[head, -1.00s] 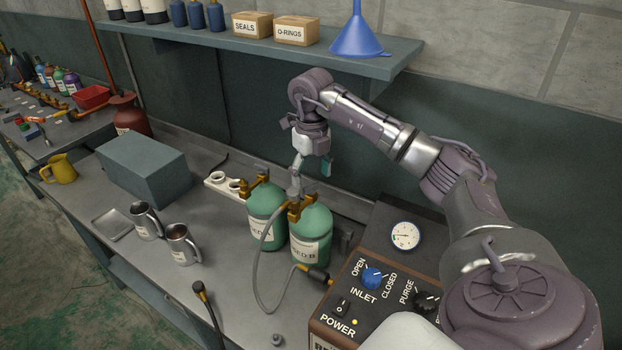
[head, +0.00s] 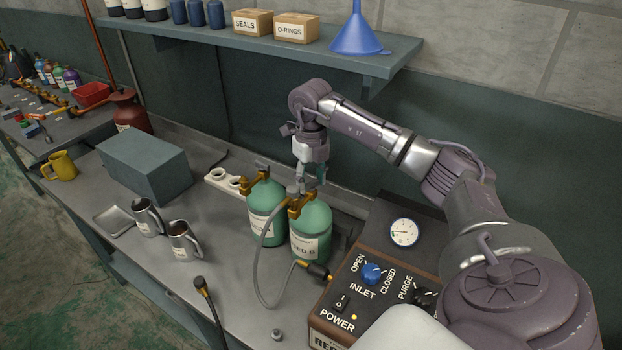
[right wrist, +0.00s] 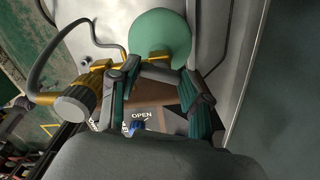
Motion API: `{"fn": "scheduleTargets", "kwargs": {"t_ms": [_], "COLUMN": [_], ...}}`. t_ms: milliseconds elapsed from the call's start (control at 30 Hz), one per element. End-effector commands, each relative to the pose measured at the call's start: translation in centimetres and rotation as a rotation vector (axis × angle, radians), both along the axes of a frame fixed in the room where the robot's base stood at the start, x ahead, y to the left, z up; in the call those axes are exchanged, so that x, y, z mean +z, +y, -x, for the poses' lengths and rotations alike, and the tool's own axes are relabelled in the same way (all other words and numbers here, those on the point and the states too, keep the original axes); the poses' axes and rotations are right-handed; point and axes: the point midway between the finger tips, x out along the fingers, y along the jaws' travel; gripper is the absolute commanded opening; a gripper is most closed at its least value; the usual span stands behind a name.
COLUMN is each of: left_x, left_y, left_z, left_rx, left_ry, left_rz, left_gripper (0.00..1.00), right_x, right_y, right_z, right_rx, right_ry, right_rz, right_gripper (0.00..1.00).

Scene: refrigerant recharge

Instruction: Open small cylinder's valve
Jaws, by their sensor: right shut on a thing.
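Two green cylinders with brass valves stand side by side on the bench. The left cylinder (head: 266,228) has a brass valve (head: 257,183). The right cylinder (head: 312,232) has a brass valve (head: 299,206) with a grey hose (head: 261,275) by it. My right gripper (head: 302,186) is at the top of the right cylinder, shut on its valve; which part is hard to tell. In the right wrist view the gripper (right wrist: 140,70) closes near brass fittings, beside a green dome (right wrist: 160,38) and a grey knob (right wrist: 76,106). My left gripper is not in view.
A control box (head: 345,325) with knobs and a gauge stands at the right. Two metal mugs (head: 184,243), a tray (head: 114,221) and a grey block (head: 146,170) are at the left. A shelf (head: 300,50) with boxes and a blue funnel (head: 357,32) hangs above.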

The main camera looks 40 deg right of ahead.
Motion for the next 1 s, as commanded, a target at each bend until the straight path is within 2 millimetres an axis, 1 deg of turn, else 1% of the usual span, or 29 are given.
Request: {"fn": "scheduleTargets", "kwargs": {"t_ms": [100, 233, 533, 567, 600, 700, 1000], "left_x": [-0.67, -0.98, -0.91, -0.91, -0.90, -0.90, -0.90], "left_y": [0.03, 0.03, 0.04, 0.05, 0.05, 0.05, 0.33], "left_z": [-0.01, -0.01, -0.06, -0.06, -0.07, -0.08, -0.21], "left_rx": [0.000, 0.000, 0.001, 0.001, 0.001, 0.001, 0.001], "left_ry": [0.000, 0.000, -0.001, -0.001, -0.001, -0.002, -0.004], "left_rz": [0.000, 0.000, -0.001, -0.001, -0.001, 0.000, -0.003], "left_gripper": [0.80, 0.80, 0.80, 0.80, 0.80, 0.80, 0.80], "right_x": [-0.10, -0.02, 0.07, 0.07, 0.07, 0.06, 0.11], "right_y": [-0.04, -0.02, 0.00, 0.00, -0.01, -0.01, 0.00], "right_z": [-0.09, -0.10, -0.09, -0.09, -0.09, -0.08, -0.06], "right_rx": [0.081, 0.171, 0.191, 0.191, 0.191, 0.190, 0.190], "right_ry": [-0.003, -0.003, -0.003, -0.003, -0.003, -0.002, -0.001], "right_rz": [0.000, 0.000, 0.000, 0.000, 0.000, 0.000, -0.001], "right_gripper": [0.13, 0.13, 0.13, 0.51, 0.58, 0.73, 0.73]}}
